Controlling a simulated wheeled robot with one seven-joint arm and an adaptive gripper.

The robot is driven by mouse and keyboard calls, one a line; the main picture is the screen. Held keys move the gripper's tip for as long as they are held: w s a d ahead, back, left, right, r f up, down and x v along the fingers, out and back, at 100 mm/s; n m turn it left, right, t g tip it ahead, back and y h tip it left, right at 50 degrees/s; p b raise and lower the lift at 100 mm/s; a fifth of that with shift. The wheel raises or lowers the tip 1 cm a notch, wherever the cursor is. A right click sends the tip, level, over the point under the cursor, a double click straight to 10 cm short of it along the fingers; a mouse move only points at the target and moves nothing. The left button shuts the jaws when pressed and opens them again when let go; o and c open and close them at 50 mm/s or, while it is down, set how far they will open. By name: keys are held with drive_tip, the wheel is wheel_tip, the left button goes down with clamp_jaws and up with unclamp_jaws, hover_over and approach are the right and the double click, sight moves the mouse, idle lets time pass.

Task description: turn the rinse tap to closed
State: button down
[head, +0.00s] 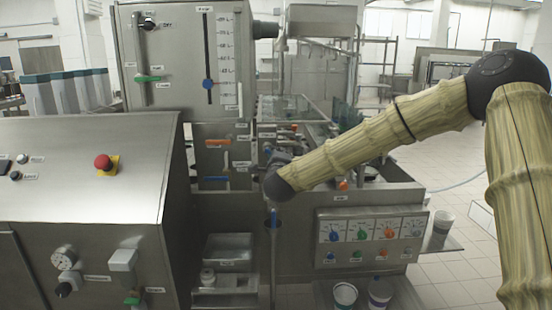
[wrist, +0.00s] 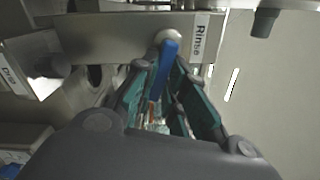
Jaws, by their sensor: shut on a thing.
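The rinse tap has a blue lever handle (wrist: 166,62) on a pale round hub, on a metal bar beside a "Rinse" label (wrist: 201,36) in the wrist view. My gripper (wrist: 160,75) has its teal-padded fingers on both sides of the blue handle, shut on it. The handle points down and slightly left in that view. In the head view my arm reaches in from the right, and its dark joint hides the gripper and the tap.
A "Dry" label (wrist: 10,80) sits on a plate at left in the wrist view. In the head view, a control panel with coloured dials (head: 372,235) stands below my arm. A steel cabinet with a red button (head: 103,162) is at left. Cups (head: 345,294) stand low at right.

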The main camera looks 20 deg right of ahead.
drive_tip(key=shift+r+n, duration=0.2)
drive_tip(key=shift+n, duration=0.6)
drive_tip(key=shift+r+n, duration=0.15)
drive_tip(key=shift+n, duration=0.65)
drive_tip(key=c, duration=1.5)
unclamp_jaws()
drive_tip(key=shift+o, duration=0.2)
drive_tip(key=shift+s+r, duration=0.1)
drive_tip(key=shift+s, duration=0.05)
drive_tip(key=v, duration=1.1)
drive_tip(key=shift+s, duration=0.4)
drive_tip(key=shift+a, duration=0.1)
